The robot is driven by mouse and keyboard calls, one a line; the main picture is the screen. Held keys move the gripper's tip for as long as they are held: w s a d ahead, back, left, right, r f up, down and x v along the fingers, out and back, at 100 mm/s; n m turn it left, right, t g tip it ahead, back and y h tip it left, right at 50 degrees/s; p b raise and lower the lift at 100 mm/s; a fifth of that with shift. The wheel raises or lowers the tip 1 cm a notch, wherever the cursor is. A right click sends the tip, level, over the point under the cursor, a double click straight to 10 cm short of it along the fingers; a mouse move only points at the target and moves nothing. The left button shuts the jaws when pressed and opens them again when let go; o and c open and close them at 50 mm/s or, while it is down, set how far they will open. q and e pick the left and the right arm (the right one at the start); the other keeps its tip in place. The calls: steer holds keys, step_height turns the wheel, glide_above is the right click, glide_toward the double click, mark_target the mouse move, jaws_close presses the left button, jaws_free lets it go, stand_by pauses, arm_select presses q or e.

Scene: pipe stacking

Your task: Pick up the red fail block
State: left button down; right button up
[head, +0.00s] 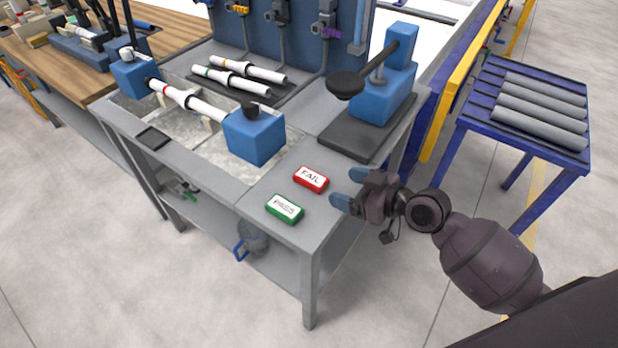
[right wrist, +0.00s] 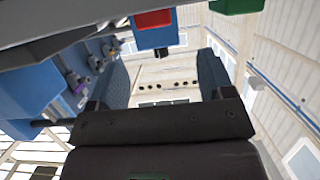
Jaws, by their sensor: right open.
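The red block (head: 311,179) with a white label reading FAIL lies flat on the grey bench top near its front right corner. My right gripper (head: 347,189) is just right of it in the head view, open and empty, with its blue-grey fingers pointing toward the block. A gap shows between fingertips and block. In the right wrist view the red block (right wrist: 153,20) shows at the top, beyond the two spread fingers. My left gripper is not in view.
A green PASS block (head: 285,209) lies just in front of the red one. Behind stands a blue press (head: 385,87) on a dark base. A blue clamp block (head: 254,135) holds a white pipe to the left. A blue table (head: 475,118) with grey pipes stands at right.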

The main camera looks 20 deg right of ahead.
mark_target(312, 177)
steer(key=x, duration=0.8)
steer(key=shift+w+f+b, duration=0.3)
steer(key=shift+w, duration=0.05)
steer(key=c, duration=1)
